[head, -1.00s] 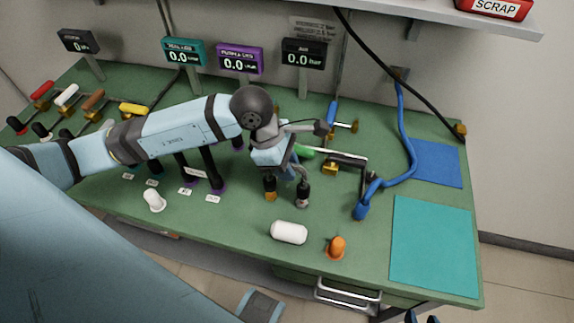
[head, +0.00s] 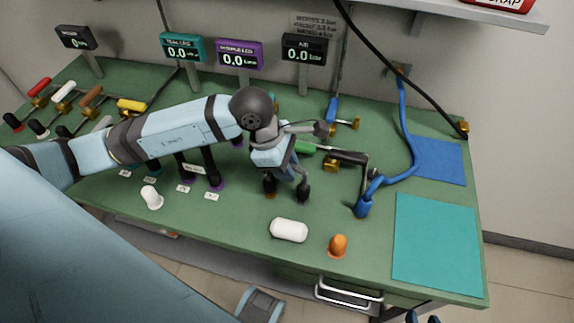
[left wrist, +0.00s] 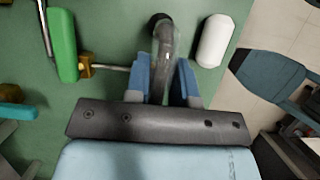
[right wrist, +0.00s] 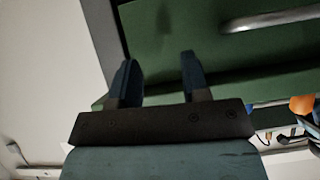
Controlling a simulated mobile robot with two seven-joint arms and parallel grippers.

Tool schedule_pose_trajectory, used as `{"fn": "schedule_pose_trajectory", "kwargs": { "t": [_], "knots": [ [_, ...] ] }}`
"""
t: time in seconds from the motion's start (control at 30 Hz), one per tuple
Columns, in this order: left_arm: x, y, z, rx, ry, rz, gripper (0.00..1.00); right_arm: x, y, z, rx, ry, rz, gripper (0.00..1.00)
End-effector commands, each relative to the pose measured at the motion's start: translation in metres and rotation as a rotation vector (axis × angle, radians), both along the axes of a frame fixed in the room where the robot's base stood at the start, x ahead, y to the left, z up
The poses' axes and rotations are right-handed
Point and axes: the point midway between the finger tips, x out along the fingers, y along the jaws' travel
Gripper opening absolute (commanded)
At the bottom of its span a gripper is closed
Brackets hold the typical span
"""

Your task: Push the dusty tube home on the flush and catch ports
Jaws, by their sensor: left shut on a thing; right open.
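The dusty tube (left wrist: 167,45) is a grey, cloudy, bent tube with dark ends. My left gripper (left wrist: 163,64) is shut on it, one blue finger on each side. In the head view my left gripper (head: 288,172) holds the tube low over the bench, its two dark ends (head: 303,192) down at two port spots near the front. A little brass shows under the left end (head: 270,195). The arm hides part of the tube, and I cannot tell how fully the ends sit on the ports. My right gripper (right wrist: 160,62) is open and empty, away from the tube.
A white capsule-shaped object (head: 289,230) and an orange cap (head: 338,245) lie in front. A green-handled valve (head: 305,147) and a blue hose (head: 412,140) are close behind and right. A teal mat (head: 436,242) lies clear at right. The displays (head: 304,50) stand at the back.

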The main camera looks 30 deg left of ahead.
Motion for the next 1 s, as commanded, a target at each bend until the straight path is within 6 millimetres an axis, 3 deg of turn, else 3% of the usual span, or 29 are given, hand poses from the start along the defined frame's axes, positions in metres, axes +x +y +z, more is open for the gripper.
{"fn": "schedule_pose_trajectory", "kwargs": {
  "t": [0.7, 0.73, 0.83, 1.0],
  "knots": [
    [0.0, 0.0, -0.02, 0.001, 0.002, 0.001, 0.0, 0.002, 0.001, -0.01, 0.005, -0.016, 0.0, 0.43],
    [0.0, 0.0, -0.019, 0.001, 0.002, 0.001, 0.27, 0.002, 0.0, -0.009, 0.005, -0.017, 0.0, 0.43],
    [0.0, 0.0, -0.019, 0.001, 0.002, 0.001, 0.5, 0.002, 0.001, -0.009, 0.005, -0.016, 0.0, 0.43],
    [0.0, 0.0, -0.018, 0.0, 0.0, 0.0, 0.53, 0.003, 0.0, -0.009, 0.005, -0.016, 0.0, 0.43]
  ]
}}
